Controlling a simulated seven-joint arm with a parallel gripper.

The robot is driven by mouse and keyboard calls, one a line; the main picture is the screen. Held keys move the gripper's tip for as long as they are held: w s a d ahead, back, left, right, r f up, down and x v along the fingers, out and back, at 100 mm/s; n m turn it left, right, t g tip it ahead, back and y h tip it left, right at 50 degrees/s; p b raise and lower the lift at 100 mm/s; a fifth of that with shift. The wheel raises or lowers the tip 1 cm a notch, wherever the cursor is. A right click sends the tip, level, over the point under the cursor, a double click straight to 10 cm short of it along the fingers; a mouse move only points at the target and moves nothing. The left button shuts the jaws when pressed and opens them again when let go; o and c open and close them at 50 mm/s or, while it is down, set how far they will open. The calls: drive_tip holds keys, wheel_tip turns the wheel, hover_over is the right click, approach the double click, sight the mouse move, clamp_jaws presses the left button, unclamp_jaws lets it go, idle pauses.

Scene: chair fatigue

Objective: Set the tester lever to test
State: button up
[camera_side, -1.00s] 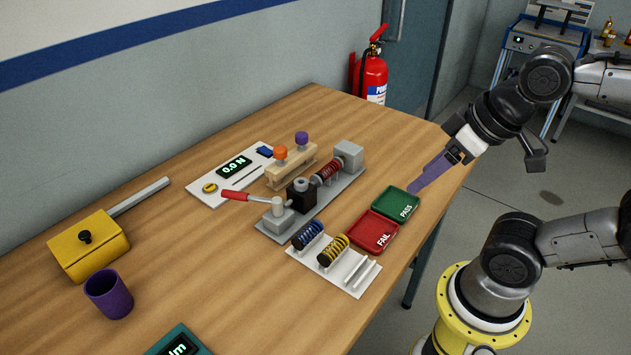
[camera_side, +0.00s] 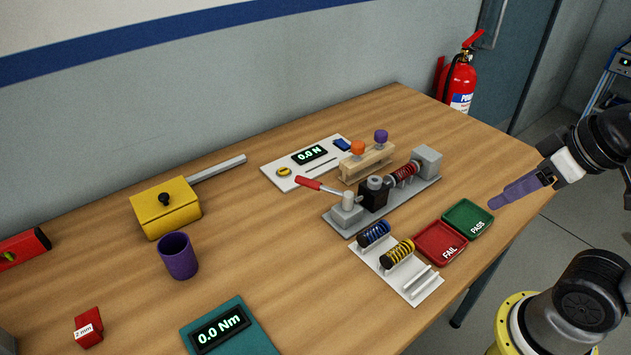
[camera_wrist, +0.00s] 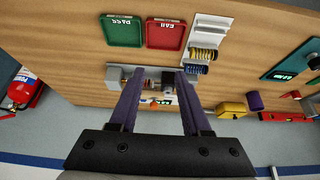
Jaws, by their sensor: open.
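The tester (camera_side: 408,196) is a long grey base with a black block, a red coil spring (camera_side: 404,172) and a grey end block. Its lever (camera_side: 318,186) has a red handle on a grey pivot and points left, away from the spring, at a slight upward tilt. No test label on it is readable.
The green PASS tray (camera_side: 467,217) and red FAIL tray (camera_side: 440,243) lie in front of the tester. A white rack (camera_side: 420,289) holds blue and yellow springs. Behind stand a wooden stand (camera_side: 368,163) with orange and purple knobs and a white force-gauge board (camera_side: 275,170).

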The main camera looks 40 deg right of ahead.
drive_tip(key=shift+s+f+m, duration=0.1)
drive_tip(key=shift+s+m, duration=0.1)
drive_tip(key=shift+m, duration=0.5)
drive_tip(key=c, duration=0.5)
drive_tip(key=r+m, duration=0.1)
drive_tip(key=m, duration=0.1)
drive_tip(key=r+m, duration=0.1)
drive_tip(key=shift+w+d+r, duration=0.25)
drive_tip(key=shift+d+r, duration=0.05)
clamp_jaws()
drive_tip(key=w+a+r+m+g+h, duration=0.1)
drive_tip(key=w+a+r+m, duration=0.1)
drive_tip(key=w+r+m, duration=0.45)
drive_tip(key=w+a+r+m+g, duration=0.1)
drive_tip(key=w+a+r+m, duration=0.25)
drive_tip(key=w, duration=0.55)
drive_tip(key=w+a+f, duration=0.3)
drive_tip(key=w+a, duration=0.1)
drive_tip(key=a, duration=0.2)
drive_tip(key=w+a+f+n+g+h, duration=0.1)
drive_tip(key=w+a+f, duration=0.2)
drive_tip(key=a, duration=0.3)
drive_tip(key=w+a+f+g+h, duration=0.1)
drive_tip(key=w+a+f, duration=0.3)
drive_tip(key=a, duration=0.3)
drive_tip(key=shift+w+f, duration=0.35)
drive_tip(key=shift+f, duration=0.35)
